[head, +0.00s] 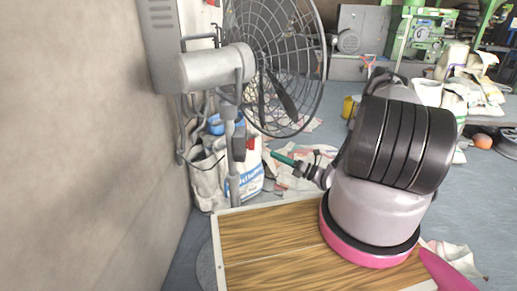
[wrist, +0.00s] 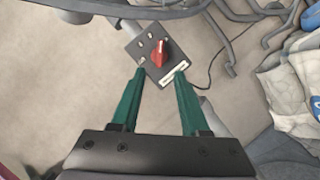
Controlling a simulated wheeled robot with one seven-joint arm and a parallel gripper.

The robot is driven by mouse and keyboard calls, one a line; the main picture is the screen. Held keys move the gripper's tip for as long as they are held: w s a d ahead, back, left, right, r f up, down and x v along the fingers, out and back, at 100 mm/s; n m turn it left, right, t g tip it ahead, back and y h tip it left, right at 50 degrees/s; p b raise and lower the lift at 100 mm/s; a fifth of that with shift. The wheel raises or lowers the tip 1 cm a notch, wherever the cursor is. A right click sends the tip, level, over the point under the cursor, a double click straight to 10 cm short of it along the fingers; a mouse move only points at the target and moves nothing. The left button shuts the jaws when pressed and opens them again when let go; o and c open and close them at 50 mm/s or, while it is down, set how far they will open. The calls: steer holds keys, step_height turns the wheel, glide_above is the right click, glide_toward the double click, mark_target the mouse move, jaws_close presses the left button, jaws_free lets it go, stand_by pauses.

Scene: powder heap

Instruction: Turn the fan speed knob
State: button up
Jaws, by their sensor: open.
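The fan speed knob (wrist: 159,53) is red and sits on a dark control plate (wrist: 139,48) with pale markings in the wrist view. My gripper (wrist: 159,71) is open, its two green fingers apart, with the fingertips over the lower part of the plate and the knob just beyond them, roughly between their lines. Nothing is between the fingers. In the head view the grey pedestal fan (head: 216,68) stands at the left, and a small red part (head: 250,143) shows on its post. My gripper (head: 272,153) points left toward that post, its fingertips close to it. Contact cannot be told.
A bare wall (head: 90,140) runs along the left. The wire fan cage (head: 303,50) is above my gripper. White sacks (head: 208,172) stand behind the post. A wooden board (head: 262,242) lies in front, and a cable (wrist: 213,67) hangs beside the plate.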

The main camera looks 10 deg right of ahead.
mark_target(251, 144)
steer(key=x, duration=0.8)
steer(key=shift+a, duration=0.15)
steer(key=shift+w, duration=0.1)
jaws_close()
